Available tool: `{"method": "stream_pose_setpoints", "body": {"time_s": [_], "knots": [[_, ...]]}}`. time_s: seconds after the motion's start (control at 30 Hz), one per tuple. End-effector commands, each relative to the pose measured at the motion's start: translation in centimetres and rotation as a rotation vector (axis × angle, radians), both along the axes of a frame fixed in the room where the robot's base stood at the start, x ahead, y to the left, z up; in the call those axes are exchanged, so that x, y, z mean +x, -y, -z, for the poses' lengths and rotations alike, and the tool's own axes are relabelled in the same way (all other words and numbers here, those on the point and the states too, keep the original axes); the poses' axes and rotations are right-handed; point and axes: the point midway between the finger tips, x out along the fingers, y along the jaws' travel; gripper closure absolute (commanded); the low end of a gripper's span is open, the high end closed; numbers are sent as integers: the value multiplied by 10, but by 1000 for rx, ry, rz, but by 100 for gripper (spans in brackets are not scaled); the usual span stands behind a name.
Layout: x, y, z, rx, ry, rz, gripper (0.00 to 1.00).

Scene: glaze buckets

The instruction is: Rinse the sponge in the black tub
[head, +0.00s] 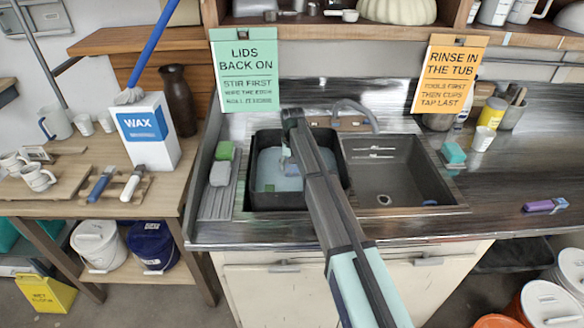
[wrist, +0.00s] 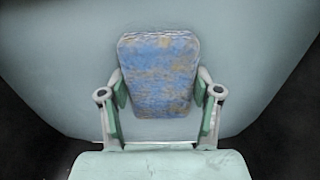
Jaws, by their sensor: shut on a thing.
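The black tub (head: 342,180) sits in the left sink basin and holds pale bluish water (head: 262,165). My gripper (wrist: 160,92) is over the tub, pointing down, and is mostly hidden behind my arm in the head view. In the wrist view its fingers are shut on a blue sponge (wrist: 157,70) with tan, worn-looking patches. The pale water (wrist: 260,60) fills the view behind the sponge, with the dark tub at the corners. I cannot tell whether the sponge touches the water. A small teal patch (head: 269,188) shows in the tub.
Green (head: 223,150) and pale (head: 220,173) blocks lie on the drainboard left of the tub. The tap (head: 358,112) arches behind it. The right basin (head: 390,175) is mostly clear. A wax box (head: 148,138) stands on the left table. Signs (head: 245,75) hang above.

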Motion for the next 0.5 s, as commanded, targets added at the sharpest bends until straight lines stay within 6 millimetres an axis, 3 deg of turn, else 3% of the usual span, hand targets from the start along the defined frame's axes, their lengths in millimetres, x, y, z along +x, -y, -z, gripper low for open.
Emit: {"method": "stream_pose_setpoints", "body": {"time_s": [0.33,0.5], "knots": [[2,20,0,0,0,1,69],[3,20,0,0,0,0,69]]}}
